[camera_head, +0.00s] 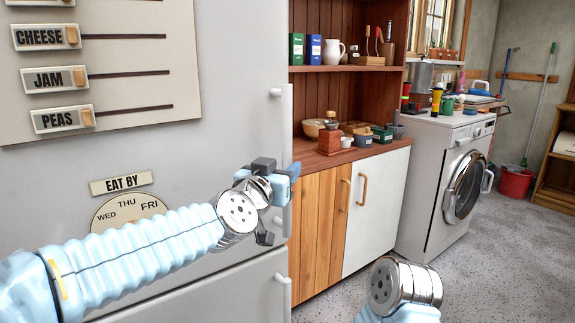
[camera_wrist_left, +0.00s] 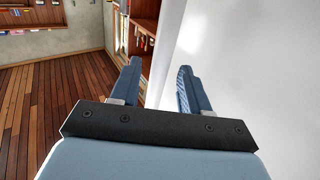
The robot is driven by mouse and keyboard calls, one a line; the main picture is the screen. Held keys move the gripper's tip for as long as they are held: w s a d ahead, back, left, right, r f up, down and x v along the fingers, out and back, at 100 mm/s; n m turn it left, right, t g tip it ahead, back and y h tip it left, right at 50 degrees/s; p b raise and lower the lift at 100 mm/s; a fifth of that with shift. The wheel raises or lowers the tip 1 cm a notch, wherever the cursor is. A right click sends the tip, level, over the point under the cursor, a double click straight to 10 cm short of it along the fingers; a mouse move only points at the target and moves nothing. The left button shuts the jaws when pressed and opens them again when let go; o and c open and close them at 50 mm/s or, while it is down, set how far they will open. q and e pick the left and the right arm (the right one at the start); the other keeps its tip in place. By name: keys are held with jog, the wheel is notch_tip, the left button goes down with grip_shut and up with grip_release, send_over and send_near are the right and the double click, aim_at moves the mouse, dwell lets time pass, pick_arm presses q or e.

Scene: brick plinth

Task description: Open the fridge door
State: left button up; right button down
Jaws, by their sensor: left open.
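The fridge (camera_head: 235,60) fills the left of the head view, its grey door shut. A long upright handle (camera_head: 287,125) runs along the right edge of the door. My left gripper (camera_head: 283,172) is at the handle's lower part, and hides some of it. In the left wrist view the two blue fingers (camera_wrist_left: 163,88) are apart, with a pale upright strip, seemingly the handle (camera_wrist_left: 166,50), showing between them. I cannot tell whether either finger touches it. My right gripper is out of view; only a metal joint of that arm shows at the bottom.
A lower fridge front (camera_head: 225,295) with its own handle sits below. A wooden cabinet (camera_head: 318,225) with cluttered shelves stands right beside the fridge. A washing machine (camera_head: 430,195) is further right. Open speckled floor (camera_head: 490,275) lies in front of these.

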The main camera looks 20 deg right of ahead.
aim_at(285, 167)
pick_arm(q)
jog(key=shift+x, duration=1.65)
jog(key=shift+c, duration=0.3)
grip_shut()
